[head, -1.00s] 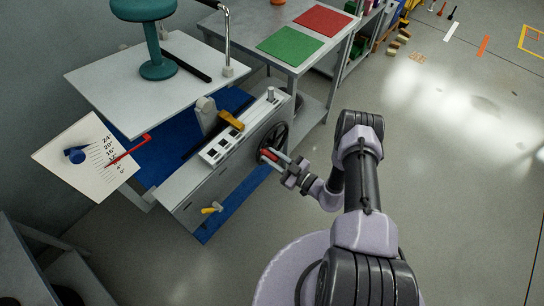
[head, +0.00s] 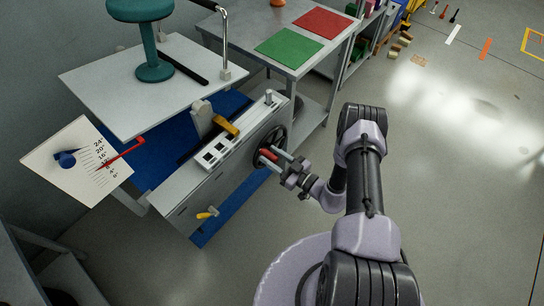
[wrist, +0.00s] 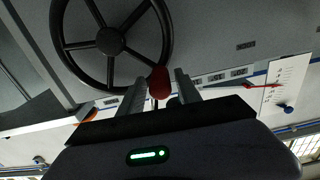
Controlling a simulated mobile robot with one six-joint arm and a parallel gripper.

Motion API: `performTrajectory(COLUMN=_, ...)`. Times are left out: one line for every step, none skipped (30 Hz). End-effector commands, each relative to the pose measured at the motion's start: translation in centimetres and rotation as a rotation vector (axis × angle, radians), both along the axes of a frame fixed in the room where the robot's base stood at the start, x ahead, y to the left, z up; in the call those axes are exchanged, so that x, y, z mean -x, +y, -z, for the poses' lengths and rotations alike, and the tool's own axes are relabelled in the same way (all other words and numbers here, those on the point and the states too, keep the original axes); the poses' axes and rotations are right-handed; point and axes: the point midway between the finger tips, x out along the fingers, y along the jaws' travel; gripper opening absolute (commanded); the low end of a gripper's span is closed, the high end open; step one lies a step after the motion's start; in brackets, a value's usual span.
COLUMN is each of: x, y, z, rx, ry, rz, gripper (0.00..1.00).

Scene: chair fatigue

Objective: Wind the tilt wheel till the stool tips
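The teal stool (head: 154,73) stands upright on a light grey tilt plate (head: 100,85). The black spoked tilt wheel (head: 282,134) is on the end face of the grey test rig (head: 195,180); it also shows in the wrist view (wrist: 111,41). Its red handle (wrist: 158,83) sits at the rim, between the two fingers of my gripper (wrist: 160,90). The fingers stand apart, one on each side of the handle, with a narrow gap visible at the right finger. A red pointer (head: 122,155) lies across a white numbered scale board (head: 70,180); its exact reading is unclear.
A table with green (head: 289,47) and red (head: 323,22) mats stands behind.

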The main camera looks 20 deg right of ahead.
Motion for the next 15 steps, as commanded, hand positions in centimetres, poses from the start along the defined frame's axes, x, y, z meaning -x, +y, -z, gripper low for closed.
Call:
performTrajectory(x=0.00, y=0.00, z=0.00, rx=0.000, ry=0.000, rz=0.000, gripper=0.46)
performTrajectory(x=0.00, y=0.00, z=0.00, rx=0.000, ry=0.000, rz=0.000, gripper=0.46)
performTrajectory(x=0.00, y=0.00, z=0.00, rx=0.001, ry=-0.001, rz=0.000, gripper=0.46)
performTrajectory(x=0.00, y=0.01, z=0.00, rx=0.001, ry=-0.001, rz=0.000, gripper=0.46)
performTrajectory(x=0.00, y=0.01, z=0.00, rx=0.001, ry=-0.001, rz=-0.001, gripper=0.46)
performTrajectory(x=0.00, y=0.01, z=0.00, rx=0.001, ry=-0.001, rz=-0.001, gripper=0.46)
performTrajectory(x=0.00, y=0.01, z=0.00, rx=0.001, ry=-0.001, rz=-0.001, gripper=0.46)
performTrajectory(x=0.00, y=0.01, z=0.00, rx=0.001, ry=-0.001, rz=-0.001, gripper=0.46)
performTrajectory(x=0.00, y=0.01, z=0.00, rx=0.001, ry=-0.001, rz=-0.001, gripper=0.46)
performTrajectory(x=0.00, y=0.01, z=0.00, rx=0.001, ry=-0.001, rz=-0.001, gripper=0.46)
performTrajectory(x=0.00, y=0.01, z=0.00, rx=0.001, ry=-0.001, rz=-0.001, gripper=0.46)
performTrajectory(x=0.01, y=0.00, z=-0.01, rx=0.001, ry=-0.001, rz=-0.001, gripper=0.46)
performTrajectory(x=0.06, y=-0.05, z=-0.01, rx=0.001, ry=-0.001, rz=0.000, gripper=0.46)
performTrajectory(x=0.18, y=-0.18, z=-0.03, rx=0.001, ry=-0.001, rz=0.001, gripper=0.46)
performTrajectory(x=0.45, y=-0.45, z=-0.06, rx=0.001, ry=0.001, rz=0.002, gripper=0.46)
